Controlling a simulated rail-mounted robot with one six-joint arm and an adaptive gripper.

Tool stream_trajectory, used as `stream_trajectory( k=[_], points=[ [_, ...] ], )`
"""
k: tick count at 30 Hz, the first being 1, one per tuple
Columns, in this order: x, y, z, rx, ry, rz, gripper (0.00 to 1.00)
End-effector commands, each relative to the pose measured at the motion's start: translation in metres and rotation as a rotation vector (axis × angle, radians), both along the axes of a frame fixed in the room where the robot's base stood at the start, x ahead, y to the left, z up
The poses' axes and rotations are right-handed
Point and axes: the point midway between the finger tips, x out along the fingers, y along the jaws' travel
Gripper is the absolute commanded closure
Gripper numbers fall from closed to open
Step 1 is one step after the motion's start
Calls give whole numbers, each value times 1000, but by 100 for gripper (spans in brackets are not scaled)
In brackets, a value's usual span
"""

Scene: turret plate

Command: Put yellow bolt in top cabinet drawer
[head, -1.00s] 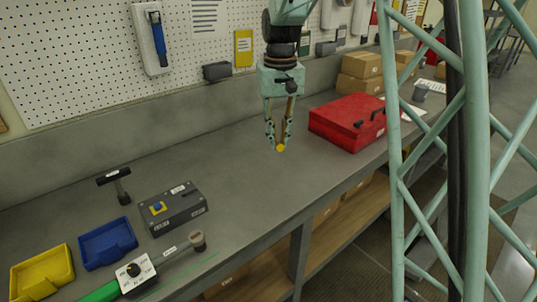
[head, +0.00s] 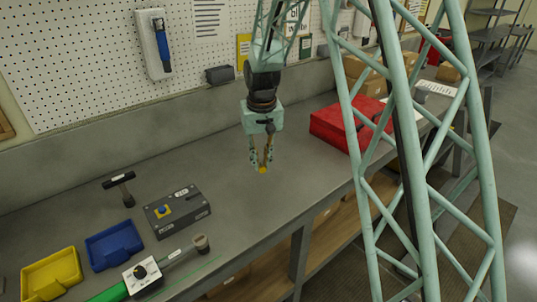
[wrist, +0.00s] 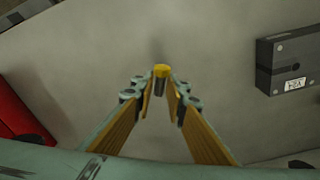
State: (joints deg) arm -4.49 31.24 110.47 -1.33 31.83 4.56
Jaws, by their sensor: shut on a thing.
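The yellow bolt (head: 263,170) shows as a small yellow tip between the fingertips of my gripper (head: 262,163). In the wrist view, the yellow bolt head (wrist: 162,70) sits at the fingertips of my gripper (wrist: 161,90), with a darker shank below it. My gripper is shut on the bolt and holds it over the bench, pointing down. No cabinet drawer can be made out for certain in these views.
A grey box with a blue button (head: 177,211) stands left of my gripper, with a hammer (head: 123,187), a blue bin (head: 114,245) and a yellow bin (head: 51,274) beyond. A red toolbox (head: 345,125) is at right. Bench (head: 235,205) below my gripper is clear.

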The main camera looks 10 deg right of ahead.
Motion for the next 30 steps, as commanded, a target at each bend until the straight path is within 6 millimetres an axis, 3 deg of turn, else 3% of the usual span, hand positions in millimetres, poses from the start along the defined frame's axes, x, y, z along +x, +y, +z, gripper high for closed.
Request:
stream_trajectory(
  k=[9,23,30],
  points=[
    [8,24,-34,6,-43,10,98],
    [10,25,-38,7,-50,10,98],
    [22,18,-39,7,-50,8,98]
  ],
)
